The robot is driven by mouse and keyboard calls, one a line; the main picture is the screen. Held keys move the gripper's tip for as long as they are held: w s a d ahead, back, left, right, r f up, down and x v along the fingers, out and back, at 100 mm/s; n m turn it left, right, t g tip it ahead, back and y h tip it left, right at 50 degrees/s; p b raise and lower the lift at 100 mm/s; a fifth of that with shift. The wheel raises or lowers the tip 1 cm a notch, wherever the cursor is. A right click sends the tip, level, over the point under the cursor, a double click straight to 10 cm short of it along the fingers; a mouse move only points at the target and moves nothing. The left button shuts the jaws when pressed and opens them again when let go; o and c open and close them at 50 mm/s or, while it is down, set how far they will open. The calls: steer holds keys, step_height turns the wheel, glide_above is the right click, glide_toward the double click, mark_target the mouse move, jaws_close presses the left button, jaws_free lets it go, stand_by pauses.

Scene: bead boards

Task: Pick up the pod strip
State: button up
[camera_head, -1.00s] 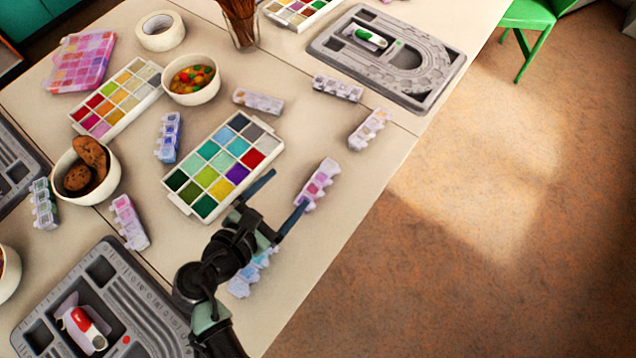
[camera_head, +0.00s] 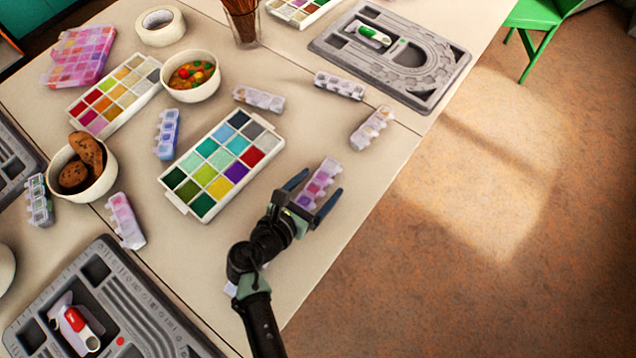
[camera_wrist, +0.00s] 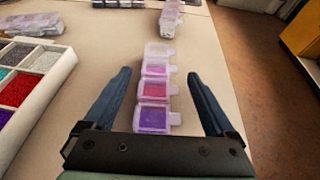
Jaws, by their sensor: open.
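A pod strip (camera_head: 317,183) with clear lids and pink and purple beads lies on the table near its right edge. It also shows in the wrist view (camera_wrist: 155,92), running away from me between the two fingers. My gripper (camera_head: 312,200) is open, with one finger on each side of the strip's near part; in the wrist view the gripper (camera_wrist: 158,105) shows a gap on both sides of the strip. I cannot tell how high the fingers are above the table. Several other pod strips lie about, such as one (camera_head: 372,128) beyond and one (camera_head: 258,99) near the bowl.
A white bead tray (camera_head: 176,203) with coloured compartments lies just left of my gripper. Grey bead boards (camera_head: 445,76) lie at the back right and front left (camera_head: 150,318). Bowls, one with cookies (camera_head: 106,183), stand farther left. The table's edge is close on the right.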

steer(key=shift+x, duration=1)
steer(key=c, duration=1.4)
